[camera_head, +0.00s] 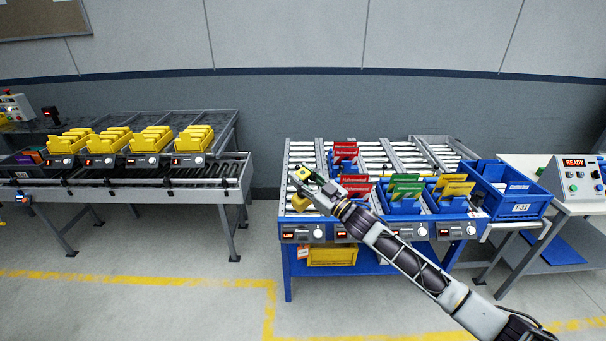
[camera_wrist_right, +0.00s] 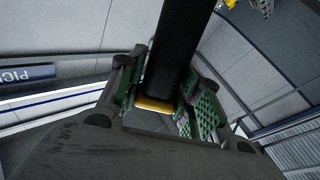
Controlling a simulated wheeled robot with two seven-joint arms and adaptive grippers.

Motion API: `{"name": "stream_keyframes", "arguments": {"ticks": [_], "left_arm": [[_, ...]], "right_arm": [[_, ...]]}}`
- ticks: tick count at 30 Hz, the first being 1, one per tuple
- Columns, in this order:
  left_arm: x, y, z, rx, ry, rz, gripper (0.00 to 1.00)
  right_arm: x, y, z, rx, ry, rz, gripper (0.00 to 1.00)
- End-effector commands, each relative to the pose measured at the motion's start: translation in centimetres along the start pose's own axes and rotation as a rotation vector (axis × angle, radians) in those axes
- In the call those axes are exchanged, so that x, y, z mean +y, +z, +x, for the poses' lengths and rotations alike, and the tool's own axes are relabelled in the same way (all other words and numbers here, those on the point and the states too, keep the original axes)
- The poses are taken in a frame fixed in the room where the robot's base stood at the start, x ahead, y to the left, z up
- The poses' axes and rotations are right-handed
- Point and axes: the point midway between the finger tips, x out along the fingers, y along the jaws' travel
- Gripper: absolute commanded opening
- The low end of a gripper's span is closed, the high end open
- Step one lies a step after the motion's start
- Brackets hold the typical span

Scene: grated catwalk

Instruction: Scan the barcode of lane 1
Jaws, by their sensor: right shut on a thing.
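My right gripper (camera_head: 318,188) reaches over the left end of the blue-framed roller rack (camera_head: 288,268). It is shut on a black and yellow tool (camera_wrist_right: 172,60), apparently a scanner. In the wrist view the tool's dark body stands between the green finger pads, with a yellow part low between them. In the head view a small yellow part shows at the fingertips. The rack's leftmost lane has a lit display (camera_head: 289,236) on its front rail and an orange-white tag (camera_head: 303,252) below it. No barcode is readable. My left gripper is not in view.
A blue tote (camera_head: 514,209) and a control box reading READY (camera_head: 574,177) are farther right. A conveyor with yellow bins (camera_head: 191,139) stands left, across a floor gap.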

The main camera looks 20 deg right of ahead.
Motion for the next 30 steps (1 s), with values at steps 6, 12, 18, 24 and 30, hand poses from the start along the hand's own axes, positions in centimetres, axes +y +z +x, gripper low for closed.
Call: {"name": "stream_keyframes", "arguments": {"ticks": [6, 12, 18, 24, 30], "left_arm": [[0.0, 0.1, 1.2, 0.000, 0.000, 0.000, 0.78], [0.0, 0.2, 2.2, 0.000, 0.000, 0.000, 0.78], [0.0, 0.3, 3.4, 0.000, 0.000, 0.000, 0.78], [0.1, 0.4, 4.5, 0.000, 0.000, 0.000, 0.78], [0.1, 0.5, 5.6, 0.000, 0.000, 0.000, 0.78]], "right_arm": [[0.0, 1.8, -0.1, 0.000, 0.001, 0.000, 0.00], [0.0, 3.2, -0.1, 0.001, 0.001, 0.000, 0.00], [0.0, 4.4, 0.0, 0.002, 0.001, 0.000, 0.00], [0.0, 5.8, -0.1, 0.000, 0.001, 0.000, 0.00], [0.0, 6.9, 0.0, 0.001, 0.001, -0.001, 0.00]]}}
